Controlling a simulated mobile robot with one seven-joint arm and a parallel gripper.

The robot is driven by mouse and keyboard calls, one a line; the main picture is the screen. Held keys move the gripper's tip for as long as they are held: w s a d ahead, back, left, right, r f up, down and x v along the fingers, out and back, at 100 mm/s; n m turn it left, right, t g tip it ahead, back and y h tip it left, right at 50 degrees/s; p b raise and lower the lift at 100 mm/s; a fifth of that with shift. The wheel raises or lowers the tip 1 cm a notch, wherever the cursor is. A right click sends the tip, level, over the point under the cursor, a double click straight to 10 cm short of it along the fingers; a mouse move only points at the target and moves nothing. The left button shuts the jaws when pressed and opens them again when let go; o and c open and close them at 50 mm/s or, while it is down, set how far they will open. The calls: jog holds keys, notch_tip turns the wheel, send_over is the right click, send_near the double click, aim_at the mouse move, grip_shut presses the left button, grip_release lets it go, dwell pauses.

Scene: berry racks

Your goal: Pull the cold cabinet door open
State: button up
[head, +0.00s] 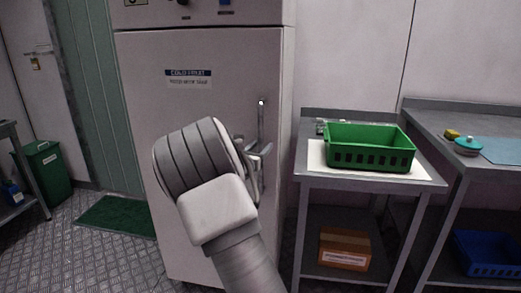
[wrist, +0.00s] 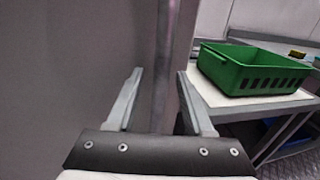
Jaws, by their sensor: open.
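The cold cabinet (head: 210,105) is a tall pale grey cabinet with a label on its front, and its door looks closed. A vertical bar handle (head: 262,118) is on the right side of the door, its lower part hidden behind my gripper. My gripper (head: 262,150) is at the handle's height, close to the door. In the wrist view the open fingers of my gripper (wrist: 158,95) stand on either side of a vertical grey bar (wrist: 178,60), which looks like the handle. I cannot tell whether either finger touches it.
A green crate (head: 372,158) sits on a small table (head: 310,178) right of the cabinet. A cardboard box (head: 344,249) is on its lower shelf. Another bench (head: 440,120) is farther right. A green mat (head: 117,216) and green bin (head: 42,172) are at left.

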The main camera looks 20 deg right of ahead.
grip_shut()
dwell(0.3)
dwell(1.2)
